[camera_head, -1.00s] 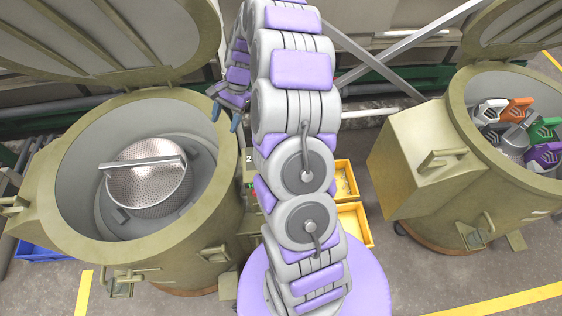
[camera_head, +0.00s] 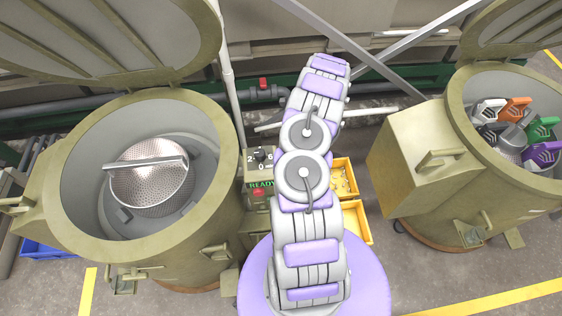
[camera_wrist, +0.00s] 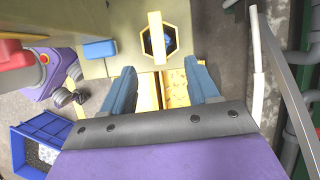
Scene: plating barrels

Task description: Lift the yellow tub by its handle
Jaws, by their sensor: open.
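In the wrist view, a yellow hexagonal rim (camera_wrist: 176,38) around a dark inside looks like the yellow tub. A pale yellow bar, its handle (camera_wrist: 156,38), crosses over it. My gripper (camera_wrist: 160,82) has two blue fingers spread apart with nothing between them. The fingertips lie below the tub in that picture, apart from the handle. How far above it they are I cannot tell. In the head view my gripper and this tub do not show.
Yellow bins (camera_head: 356,222) stand on the floor beside my arm. A large barrel (camera_head: 75,215) holds a perforated basket (camera_head: 152,188). Another barrel (camera_head: 478,195) holds colourful-handled items. A control box (camera_head: 258,185) stands between them. A blue crate (camera_wrist: 40,147) is lower left in the wrist view.

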